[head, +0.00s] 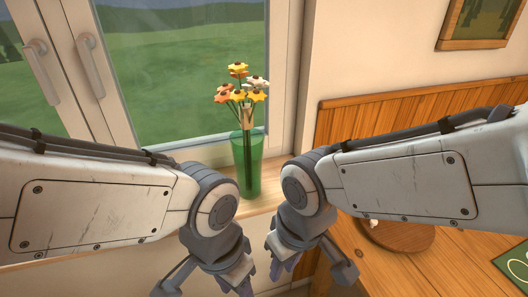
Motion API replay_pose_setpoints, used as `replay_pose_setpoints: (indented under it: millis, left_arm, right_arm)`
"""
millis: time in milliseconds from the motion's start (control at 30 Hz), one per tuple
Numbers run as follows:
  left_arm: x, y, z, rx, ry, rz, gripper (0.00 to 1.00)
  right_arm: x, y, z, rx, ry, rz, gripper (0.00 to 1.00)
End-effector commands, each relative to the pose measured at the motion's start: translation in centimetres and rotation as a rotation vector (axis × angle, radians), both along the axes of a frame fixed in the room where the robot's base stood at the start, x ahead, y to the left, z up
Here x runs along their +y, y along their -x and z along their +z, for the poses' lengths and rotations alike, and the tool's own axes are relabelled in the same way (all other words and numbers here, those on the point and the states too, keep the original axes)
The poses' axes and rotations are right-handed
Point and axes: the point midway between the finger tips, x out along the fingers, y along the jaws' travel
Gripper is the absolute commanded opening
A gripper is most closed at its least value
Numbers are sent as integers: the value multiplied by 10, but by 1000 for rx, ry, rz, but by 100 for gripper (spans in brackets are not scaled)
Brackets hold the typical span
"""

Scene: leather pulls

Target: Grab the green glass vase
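The green glass vase (247,165) stands upright on the wooden windowsill near the middle of the head view. It holds a bunch of yellow, orange and white flowers (240,92). My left gripper (207,286) is low in the picture, in front of the vase and to its left. It looks open and empty, with its lower end near the bottom edge. My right gripper (312,268) is in front of the vase and to its right. Its fingers are spread and nothing shows between them. Neither gripper touches the vase.
The window (180,60) with two handles is behind the sill (215,148). A wooden table (430,265) is at the lower right, with a round wooden board (400,238) and a green mat (514,262). Wood panelling (400,110) lines the right wall.

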Motion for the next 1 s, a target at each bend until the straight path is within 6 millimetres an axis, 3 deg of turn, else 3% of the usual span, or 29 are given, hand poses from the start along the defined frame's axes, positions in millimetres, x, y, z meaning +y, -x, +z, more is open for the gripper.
replay_pose_setpoints:
  millis: [33, 200, 300, 433, 600, 1000]
  left_arm:
    - [0, 0, 33, -1, 1, 0, 50]
    - [0, 0, 92, -2, 1, -1, 50]
    - [0, 0, 119, -2, 1, -2, 50]
    - [0, 0, 142, -2, 1, -2, 50]
    - [0, 0, 152, -1, 1, -2, 50]
    - [0, 0, 161, -1, 1, -4, 50]
  right_arm:
    - [7, -24, 34, -34, -10, -30, 27]
    - [16, -111, 101, -178, -55, -153, 27]
    - [16, -159, 132, -255, -81, -212, 27]
    - [16, -203, 158, -329, -110, -262, 27]
    - [15, -231, 168, -374, -127, -288, 27]
    - [25, -256, 124, -378, -131, -287, 27]
